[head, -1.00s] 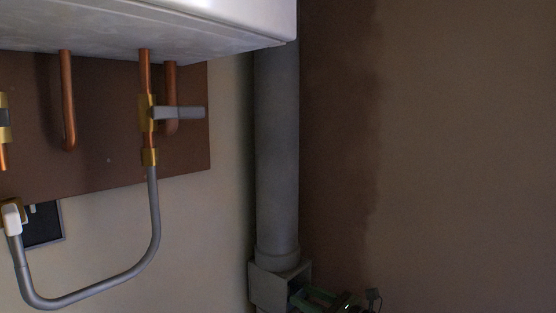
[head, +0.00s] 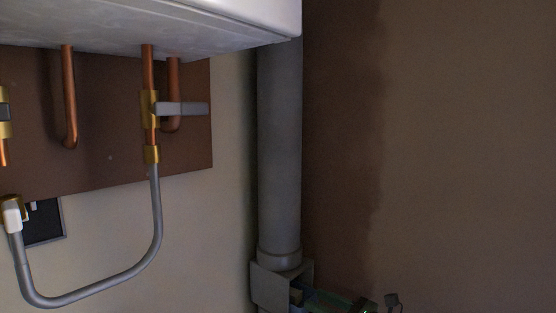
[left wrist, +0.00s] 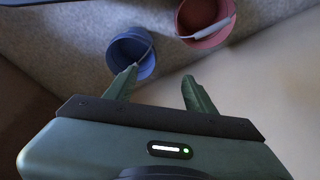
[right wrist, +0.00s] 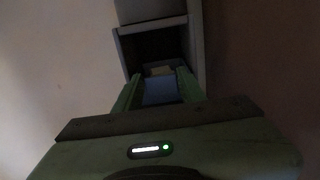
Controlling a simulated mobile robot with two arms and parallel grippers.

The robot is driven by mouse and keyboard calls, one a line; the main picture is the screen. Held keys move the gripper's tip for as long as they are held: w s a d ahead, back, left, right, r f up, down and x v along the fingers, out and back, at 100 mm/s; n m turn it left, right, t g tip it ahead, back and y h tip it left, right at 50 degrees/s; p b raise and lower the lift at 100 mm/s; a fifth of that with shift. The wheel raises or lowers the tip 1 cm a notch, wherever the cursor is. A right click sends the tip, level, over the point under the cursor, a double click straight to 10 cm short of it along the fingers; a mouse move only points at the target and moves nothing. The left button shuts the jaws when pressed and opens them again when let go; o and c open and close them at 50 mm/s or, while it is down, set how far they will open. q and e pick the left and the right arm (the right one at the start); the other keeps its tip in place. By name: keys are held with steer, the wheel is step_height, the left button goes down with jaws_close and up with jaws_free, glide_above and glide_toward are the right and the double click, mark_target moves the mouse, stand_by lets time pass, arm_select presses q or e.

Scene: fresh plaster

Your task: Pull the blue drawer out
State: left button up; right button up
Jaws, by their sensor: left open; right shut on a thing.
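The blue drawer (right wrist: 160,90) shows between the fingers of my right gripper (right wrist: 159,80) in the right wrist view. My right gripper is shut on it. The drawer stands partly out of the grey housing (right wrist: 122,50), whose opening is dark above it. My left gripper (left wrist: 160,76) is open and empty in the left wrist view.
A blue bucket (left wrist: 122,48) and a red bucket (left wrist: 207,38) stand on the floor beyond the left gripper. The grey pipe (head: 279,150) rises in the wall corner. A white boiler (head: 150,22), copper pipes and a grey hose (head: 157,215) are at the left. The brown wall at right is bare.

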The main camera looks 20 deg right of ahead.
steer(key=shift+s+d+f, duration=0.15)
steer(key=shift+s+d, duration=0.15)
steer(key=shift+s, duration=0.25)
steer(key=shift+b+v, duration=0.4)
steer(key=shift+v, duration=0.9)
steer(key=shift+s+d+f, duration=0.1)
steer(key=shift+s+d, duration=0.25)
steer(key=shift+s, duration=0.25)
steer(key=shift+s+d, duration=0.15)
steer(key=shift+s, duration=0.05)
steer(key=o, duration=1)
arm_select(q)
step_height(320, 180, up, 4)
steer(key=shift+a+r, duration=0.1)
steer(key=shift+r, duration=0.15)
